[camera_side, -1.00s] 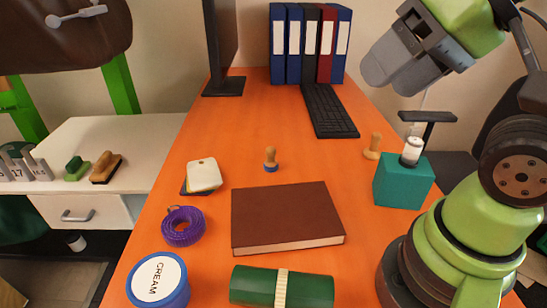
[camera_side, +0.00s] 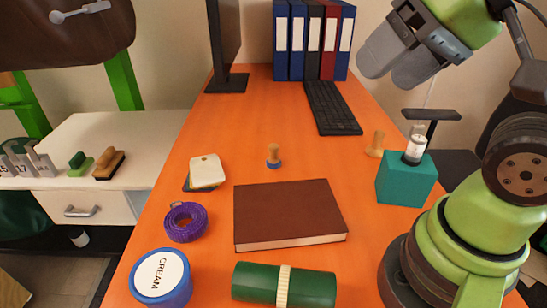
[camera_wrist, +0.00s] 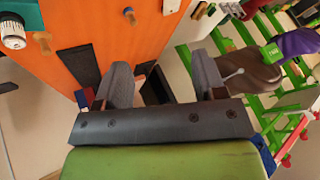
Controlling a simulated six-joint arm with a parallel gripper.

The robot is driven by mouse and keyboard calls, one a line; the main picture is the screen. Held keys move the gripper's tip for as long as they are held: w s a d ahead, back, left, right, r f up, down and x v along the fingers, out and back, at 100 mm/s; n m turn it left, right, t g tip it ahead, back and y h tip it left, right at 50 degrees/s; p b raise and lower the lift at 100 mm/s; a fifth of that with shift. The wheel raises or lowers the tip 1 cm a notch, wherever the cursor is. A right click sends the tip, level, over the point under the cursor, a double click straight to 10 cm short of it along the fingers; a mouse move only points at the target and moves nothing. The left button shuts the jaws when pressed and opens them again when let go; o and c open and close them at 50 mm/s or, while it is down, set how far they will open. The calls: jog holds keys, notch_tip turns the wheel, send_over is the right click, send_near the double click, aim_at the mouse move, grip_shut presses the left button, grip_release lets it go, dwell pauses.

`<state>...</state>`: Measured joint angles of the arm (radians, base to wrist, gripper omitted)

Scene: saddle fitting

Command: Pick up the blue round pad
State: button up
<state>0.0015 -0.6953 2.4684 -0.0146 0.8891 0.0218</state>
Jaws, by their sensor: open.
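The blue round pad (camera_side: 274,165) stands upright on the orange table behind the brown book, with a wooden handle on top. It also shows small at the top of the wrist view (camera_wrist: 131,18). My gripper (camera_side: 384,66) is high above the table at the upper right, well away from the pad. Its two grey fingers are apart in the wrist view (camera_wrist: 160,60), with nothing held between them.
A brown book (camera_side: 290,213) lies in front of the pad. White and dark squares (camera_side: 206,171), purple tape (camera_side: 186,222), a cream jar (camera_side: 160,280) and a green roll (camera_side: 255,283) lie nearby. A teal box (camera_side: 405,180) and wooden peg (camera_side: 375,145) stand right.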

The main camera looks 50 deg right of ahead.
jog(key=w+d+m+g+h, duration=0.1)
jog(key=w+d, duration=0.1)
jog(key=w, duration=0.6)
jog(key=m+g+h, duration=0.1)
jog(key=g+h, duration=0.1)
jog(key=g, duration=0.1)
send_over(274, 147)
jog(key=s+a, duration=0.2)
jog(key=s, duration=0.2)
notch_tip(274, 147, down, 15)
jog(key=shift+m+g, duration=0.3)
jog(key=x, duration=0.6)
jog(key=w+x, duration=0.1)
jog(key=x, duration=0.3)
jog(key=shift+h, duration=0.3)
jog(key=shift+d+x, duration=0.15)
jog(key=shift+x, duration=1.3)
jog(key=shift+d+x, duration=0.15)
jog(key=shift+x, duration=1.3)
jog(key=shift+w+r, duration=0.1)
jog(key=c, duration=1)
